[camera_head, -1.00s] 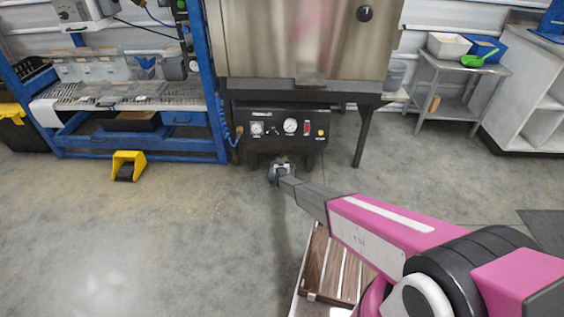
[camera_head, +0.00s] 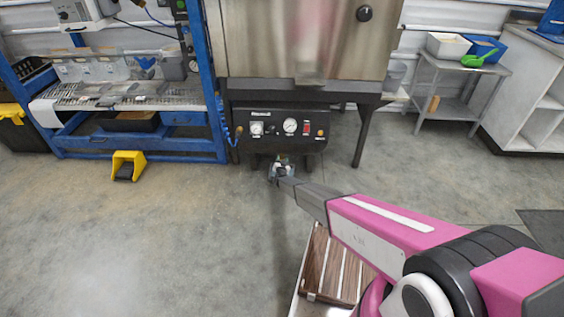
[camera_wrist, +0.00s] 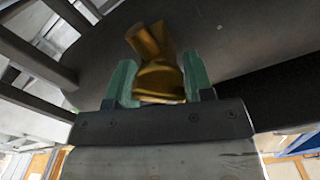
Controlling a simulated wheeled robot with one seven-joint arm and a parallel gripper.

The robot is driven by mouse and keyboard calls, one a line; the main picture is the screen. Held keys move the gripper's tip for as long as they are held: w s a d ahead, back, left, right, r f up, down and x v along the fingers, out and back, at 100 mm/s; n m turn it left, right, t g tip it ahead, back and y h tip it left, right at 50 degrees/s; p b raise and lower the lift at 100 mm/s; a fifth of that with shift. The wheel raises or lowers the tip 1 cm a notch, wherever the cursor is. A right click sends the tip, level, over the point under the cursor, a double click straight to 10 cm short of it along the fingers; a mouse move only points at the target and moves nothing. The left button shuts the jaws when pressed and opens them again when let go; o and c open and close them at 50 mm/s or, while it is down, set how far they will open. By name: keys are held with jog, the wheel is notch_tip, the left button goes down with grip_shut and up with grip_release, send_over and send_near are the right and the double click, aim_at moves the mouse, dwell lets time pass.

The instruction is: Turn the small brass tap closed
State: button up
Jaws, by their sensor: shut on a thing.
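The small brass tap (camera_wrist: 158,76) shows in the wrist view, between the two green fingers of my gripper (camera_wrist: 159,84). My gripper is shut on it, one finger on each side. Behind the tap is a dark rounded surface. In the head view my gripper (camera_head: 281,167) is low, just under the black control panel (camera_head: 279,128) of the steel hopper (camera_head: 300,40). The tap cannot be made out there; my gripper and wrist cover that spot.
The black panel with gauges sits right above my gripper. A dark hopper leg (camera_head: 363,137) stands to the right. A blue rack (camera_head: 140,140) and a yellow pedal (camera_head: 128,164) are at left. A wooden slatted pallet (camera_head: 335,268) lies under my arm.

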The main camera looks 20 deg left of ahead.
jog(key=o, duration=0.8)
jog(key=shift+o, duration=0.2)
jog(key=v, duration=1.1)
jog(key=shift+w, duration=0.1)
